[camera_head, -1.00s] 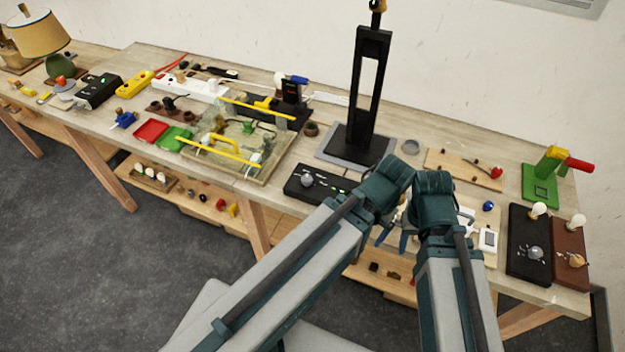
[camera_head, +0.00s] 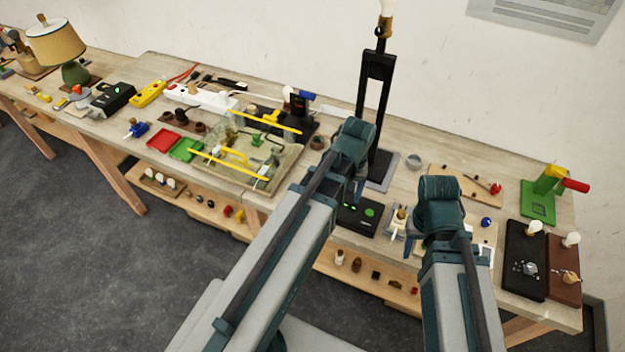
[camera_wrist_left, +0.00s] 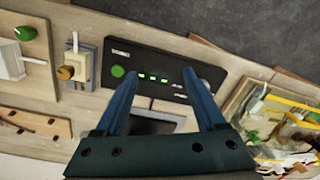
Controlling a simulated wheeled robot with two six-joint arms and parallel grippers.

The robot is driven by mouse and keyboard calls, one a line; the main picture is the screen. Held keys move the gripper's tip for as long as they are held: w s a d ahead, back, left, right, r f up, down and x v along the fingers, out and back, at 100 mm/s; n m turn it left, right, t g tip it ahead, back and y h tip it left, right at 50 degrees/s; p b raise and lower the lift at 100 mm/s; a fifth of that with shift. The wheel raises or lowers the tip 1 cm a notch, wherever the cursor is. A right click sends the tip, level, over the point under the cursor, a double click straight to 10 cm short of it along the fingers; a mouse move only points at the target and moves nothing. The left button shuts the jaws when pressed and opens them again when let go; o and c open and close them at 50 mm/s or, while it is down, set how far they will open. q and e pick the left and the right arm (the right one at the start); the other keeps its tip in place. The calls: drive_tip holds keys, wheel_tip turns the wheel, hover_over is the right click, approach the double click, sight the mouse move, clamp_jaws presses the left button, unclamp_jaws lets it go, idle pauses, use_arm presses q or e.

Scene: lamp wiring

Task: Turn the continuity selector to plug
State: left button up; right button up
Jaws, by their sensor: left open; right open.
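The black continuity box (camera_head: 358,217) sits near the front edge of the bench, partly hidden by my left arm in the head view. In the left wrist view the box (camera_wrist_left: 150,65) shows a green button, a row of small green lights and white labels. My right gripper (camera_head: 412,246) is open and appears empty near the front of the bench, right of the box.
A tall black lamp stand (camera_head: 378,90) rises behind the left gripper. A clear-walled tray with yellow bars (camera_head: 230,155) lies to the left. A white socket piece with a brass top (camera_head: 399,222) stands beside the box. Black and brown bulb boxes (camera_head: 525,260) are at the right.

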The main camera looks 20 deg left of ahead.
use_arm(q)
drive_tip(key=w+a+r+n+p, duration=0.1)
drive_tip(key=w+a+r+n, duration=0.1)
drive_tip(key=a, duration=0.4)
drive_tip(key=w+a+r+n+p, duration=0.2)
drive_tip(key=a+n, duration=0.3)
drive_tip(key=shift+w+a+r+h, duration=0.15)
drive_tip(key=shift+a+r+h, duration=0.15)
drive_tip(key=shift+a, duration=0.1)
use_arm(e)
wheel_tip(320, 180, up, 5)
drive_tip(key=shift+f, duration=0.2)
use_arm(q)
drive_tip(key=shift+f, duration=0.15)
use_arm(e)
drive_tip(key=shift+f, duration=0.1)
use_arm(q)
wheel_tip(320, 180, down, 14)
drive_tip(key=b, duration=1.3)
drive_tip(key=shift+r+b, duration=0.2)
drive_tip(key=shift+b, duration=0.2)
use_arm(e)
wheel_tip(320, 180, down, 14)
drive_tip(key=shift+r, duration=0.2)
use_arm(q)
clamp_jaws()
